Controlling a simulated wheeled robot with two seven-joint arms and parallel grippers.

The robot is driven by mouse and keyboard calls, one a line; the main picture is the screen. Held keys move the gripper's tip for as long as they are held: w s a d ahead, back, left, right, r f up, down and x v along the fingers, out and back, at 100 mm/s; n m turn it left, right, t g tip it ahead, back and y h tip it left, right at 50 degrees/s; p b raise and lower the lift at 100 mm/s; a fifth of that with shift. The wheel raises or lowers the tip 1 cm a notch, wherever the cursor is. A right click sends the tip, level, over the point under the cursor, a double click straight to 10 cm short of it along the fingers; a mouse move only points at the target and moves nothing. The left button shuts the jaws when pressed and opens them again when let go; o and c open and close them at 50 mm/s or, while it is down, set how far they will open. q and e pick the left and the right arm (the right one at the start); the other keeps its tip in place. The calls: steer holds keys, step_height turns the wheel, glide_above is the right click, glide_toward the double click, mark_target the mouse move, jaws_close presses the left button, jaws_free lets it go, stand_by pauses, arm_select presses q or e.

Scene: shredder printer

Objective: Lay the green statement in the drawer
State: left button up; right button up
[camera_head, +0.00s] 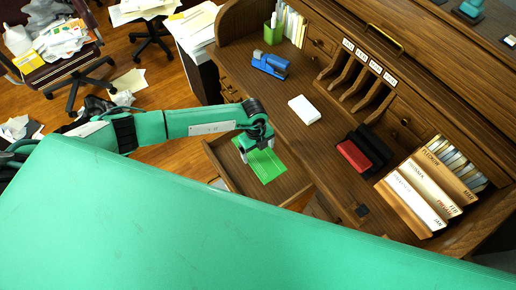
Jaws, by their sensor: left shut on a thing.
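The green statement (267,166) is a flat bright green sheet with faint lines, in the middle of the head view. My left gripper (246,156) is shut on its upper left edge. The sheet shows over the open drawer (227,160), a wooden drawer pulled out from the desk. I cannot tell whether the sheet touches the drawer's bottom or hangs a little above it. My left arm comes in from the left, and its hand hides part of the drawer. My right gripper is not in view.
The wooden roll-top desk (330,150) holds a blue stapler (269,64), a white block (304,110), a red and black item (355,155), and a rack of labelled binders (425,190). Papers and chairs clutter the floor at upper left.

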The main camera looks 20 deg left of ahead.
arm_select(q)
steer(key=shift+f+b, duration=3.15)
steer(key=shift+f, duration=1.8)
steer(key=o, duration=0.7)
steer(key=r, duration=0.4)
steer(key=a+r+b, duration=0.1)
steer(key=r, duration=0.4)
steer(key=w+r, duration=0.1)
steer(key=r, duration=0.3)
steer(key=shift+a+r+b, duration=0.2)
steer(key=shift+r+b, duration=0.1)
steer(key=shift+r, duration=0.1)
steer(key=shift+f, duration=0.1)
